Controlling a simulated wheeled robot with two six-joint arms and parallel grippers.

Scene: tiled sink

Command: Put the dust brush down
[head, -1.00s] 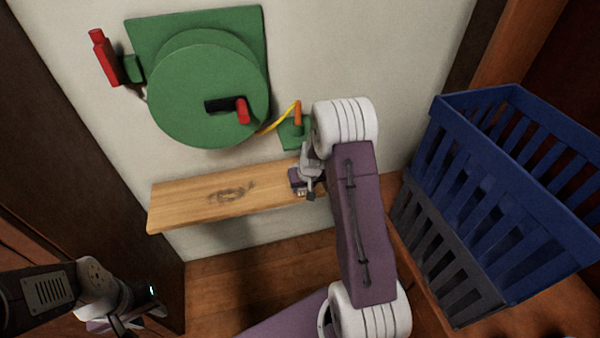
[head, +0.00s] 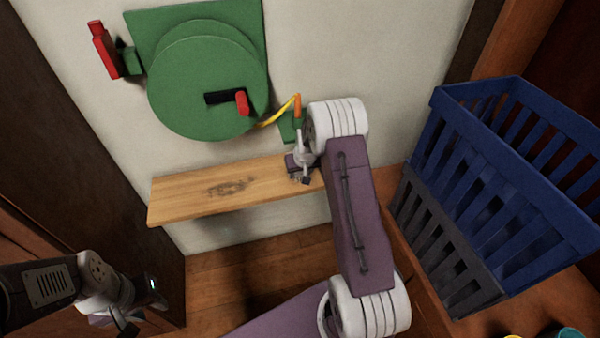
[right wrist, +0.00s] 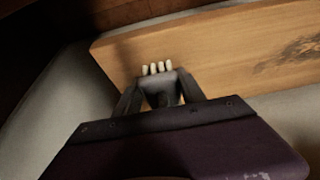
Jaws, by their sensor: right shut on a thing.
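The dust brush (right wrist: 158,88) is a small dark piece with pale bristle tufts, seen in the right wrist view. My right gripper (right wrist: 158,98) is shut on it, one finger on each side. The wooden shelf (right wrist: 215,50) lies beyond the bristles; I cannot tell whether they touch it. In the head view, my right gripper (head: 303,175) is over the right end of the shelf (head: 200,203), and the brush is too small and covered to make out. My left gripper (head: 140,312) is low at the left, away from the shelf, its fingers unclear.
A green hose reel (head: 200,85) with a red handle is on the wall above the shelf. A blue and grey slatted crate (head: 470,190) stands at the right. The left and middle of the shelf are clear. A teal item (head: 570,334) shows at the bottom right.

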